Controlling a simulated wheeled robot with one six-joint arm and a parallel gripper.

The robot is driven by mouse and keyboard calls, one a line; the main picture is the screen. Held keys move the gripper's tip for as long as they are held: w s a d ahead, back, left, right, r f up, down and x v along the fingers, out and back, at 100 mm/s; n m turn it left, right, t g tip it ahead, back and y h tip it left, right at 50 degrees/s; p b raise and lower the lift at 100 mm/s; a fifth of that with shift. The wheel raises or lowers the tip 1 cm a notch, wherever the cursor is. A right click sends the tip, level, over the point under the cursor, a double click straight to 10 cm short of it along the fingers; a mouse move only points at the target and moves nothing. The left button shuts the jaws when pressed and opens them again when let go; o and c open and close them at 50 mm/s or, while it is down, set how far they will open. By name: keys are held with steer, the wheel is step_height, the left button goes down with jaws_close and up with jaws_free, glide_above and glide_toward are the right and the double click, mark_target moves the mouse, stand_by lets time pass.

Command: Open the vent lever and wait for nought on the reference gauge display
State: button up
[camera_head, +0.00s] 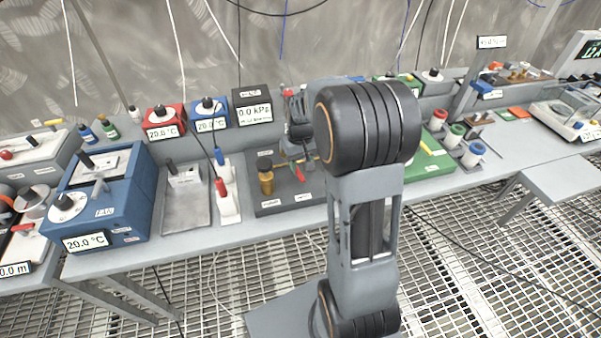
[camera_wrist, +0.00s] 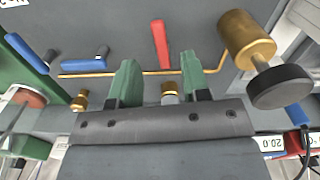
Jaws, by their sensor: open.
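A red lever (camera_wrist: 160,43), which looks like the vent lever, shows in the wrist view just beyond the gap between my green fingertips. It points across the thin brass pipe (camera_wrist: 150,73). In the head view the red lever (camera_head: 298,171) is on a dark grey panel (camera_head: 272,206). My gripper (camera_wrist: 159,62) is open, with nothing visibly held; I cannot tell whether a finger touches the lever. In the head view it is partly hidden by my arm. The gauge display (camera_head: 253,113) behind the panel reads 0.0 kPa.
A brass cylinder with a black knob (camera_wrist: 250,40) stands right of my fingers in the wrist view. Blue levers (camera_wrist: 85,60) are at left. A blue box (camera_head: 110,205) showing 20.0 °C and a grey tray (camera_head: 185,210) stand left on the bench.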

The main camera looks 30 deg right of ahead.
mark_target(300, 176)
steer(key=shift+f, duration=2.55)
steer(key=shift+c, duration=0.3)
